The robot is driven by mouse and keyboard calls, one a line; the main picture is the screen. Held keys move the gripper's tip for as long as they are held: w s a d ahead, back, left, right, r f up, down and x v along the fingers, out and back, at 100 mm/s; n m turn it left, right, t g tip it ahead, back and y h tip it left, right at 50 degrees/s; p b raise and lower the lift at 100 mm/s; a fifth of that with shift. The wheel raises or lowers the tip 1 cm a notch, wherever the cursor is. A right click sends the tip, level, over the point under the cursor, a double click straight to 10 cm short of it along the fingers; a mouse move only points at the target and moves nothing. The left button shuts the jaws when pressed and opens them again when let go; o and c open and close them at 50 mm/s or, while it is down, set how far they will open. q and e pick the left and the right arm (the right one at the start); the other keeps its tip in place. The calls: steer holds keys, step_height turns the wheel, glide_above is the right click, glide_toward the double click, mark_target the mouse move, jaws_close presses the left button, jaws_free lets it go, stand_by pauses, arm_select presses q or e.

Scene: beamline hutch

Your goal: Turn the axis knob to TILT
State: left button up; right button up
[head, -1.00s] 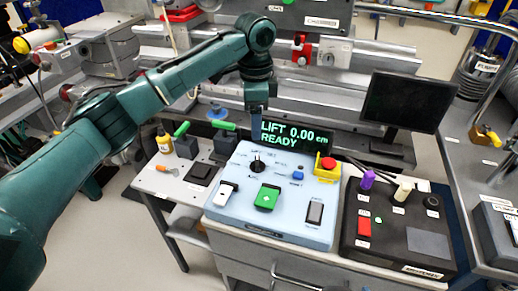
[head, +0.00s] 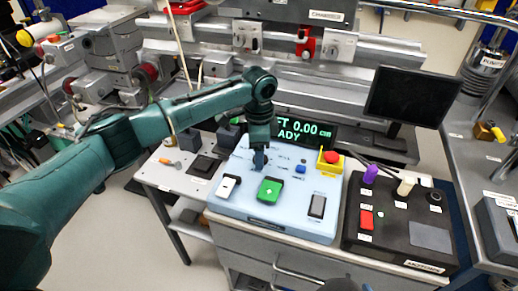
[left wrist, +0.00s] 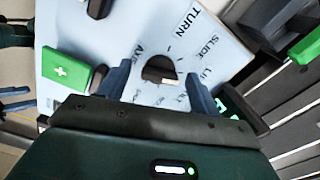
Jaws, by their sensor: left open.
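The axis knob (left wrist: 160,70) is a small dark round knob on the pale blue control panel (left wrist: 110,22). In the left wrist view, the labels AXIS, TURN and SLIDE are readable around it; another label is partly cut off, and I cannot read TILT. My left gripper (left wrist: 158,74) is open, with one finger on each side of the knob and visible gaps. In the head view my left gripper (head: 259,164) points down over the panel and hides the knob.
The panel also carries a green cross button (head: 270,190), a white switch (head: 228,186), a blue button (head: 300,169) and a red stop button on a yellow box (head: 330,159). A black control box (head: 400,235) stands to the right, below a dark monitor (head: 410,97).

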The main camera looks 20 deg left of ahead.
arm_select(q)
steer(key=shift+c, duration=0.4)
steer(key=c, duration=0.9)
steer(key=shift+r+m+p, duration=0.15)
steer(key=shift+m+p, duration=0.15)
steer(key=shift+p, duration=0.2)
steer(key=shift+r+m+p, duration=0.1)
steer(key=shift+m+p, duration=0.8)
steer(key=shift+p, duration=0.1)
steer(key=shift+m+p, duration=0.3)
steer(key=shift+m, duration=0.2)
steer(key=shift+w+m+p, duration=0.1)
steer(key=shift+m+p, duration=0.55)
steer(key=shift+m, duration=0.45)
steer(key=shift+m+p, duration=0.35)
steer(key=shift+m, duration=0.55)
steer(key=shift+f, duration=0.2)
arm_select(e)
steer(key=shift+s+d+r+g+h, duration=0.1)
steer(key=shift+d+r+g+h, duration=0.15)
steer(key=shift+r, duration=0.35)
steer(key=shift+s+d+r+g+h, duration=0.15)
steer(key=shift+d+r, duration=0.2)
steer(key=shift+r, duration=0.2)
arm_select(q)
steer(key=shift+m, duration=0.3)
arm_select(e)
steer(key=shift+f, duration=0.15)
